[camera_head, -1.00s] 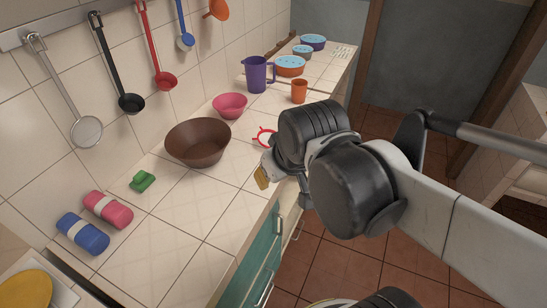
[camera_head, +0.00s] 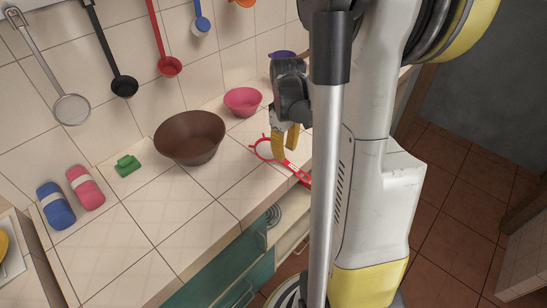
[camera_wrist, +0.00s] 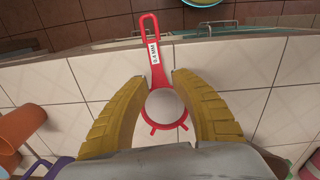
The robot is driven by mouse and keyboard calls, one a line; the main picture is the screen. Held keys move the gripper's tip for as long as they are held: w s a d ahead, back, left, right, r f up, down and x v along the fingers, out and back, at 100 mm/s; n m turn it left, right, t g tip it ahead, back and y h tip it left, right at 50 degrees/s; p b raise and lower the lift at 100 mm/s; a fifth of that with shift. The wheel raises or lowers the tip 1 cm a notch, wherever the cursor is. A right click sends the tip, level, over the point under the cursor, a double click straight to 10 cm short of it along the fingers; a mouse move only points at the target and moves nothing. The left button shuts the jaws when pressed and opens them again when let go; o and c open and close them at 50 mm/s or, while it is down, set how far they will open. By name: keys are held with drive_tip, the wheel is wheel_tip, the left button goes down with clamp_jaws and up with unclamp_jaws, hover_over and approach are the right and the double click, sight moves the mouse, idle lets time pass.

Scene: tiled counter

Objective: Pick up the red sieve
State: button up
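The red sieve (camera_head: 264,149) lies on the tiled counter (camera_head: 215,224), its handle pointing toward the front edge. In the head view my gripper (camera_head: 285,148) points down over it and partly covers it. In the wrist view the sieve (camera_wrist: 164,108) shows whole, with a white mesh and a red handle with a white label. The yellow fingers of my gripper (camera_wrist: 156,78) are spread wide, one on each side of the sieve's bowl and neck. No contact is visible; the height above the counter is hard to tell.
A brown bowl (camera_head: 190,139) and a pink bowl (camera_head: 243,101) stand left of the sieve. A green sponge (camera_head: 128,166) lies farther left. An orange cup (camera_wrist: 15,128) and a purple jug (camera_wrist: 48,171) are near my gripper. The front counter is clear.

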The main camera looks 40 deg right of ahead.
sight(284, 161)
drive_tip(key=f+b, duration=0.1)
drive_tip(key=f, duration=0.1)
drive_tip(key=f+b, duration=0.1)
drive_tip(key=f, duration=0.1)
drive_tip(key=f+b, duration=0.1)
drive_tip(key=f, duration=0.1)
drive_tip(key=shift+w+d, duration=0.25)
drive_tip(key=shift+w, duration=0.05)
drive_tip(key=shift+c, duration=0.4)
clamp_jaws()
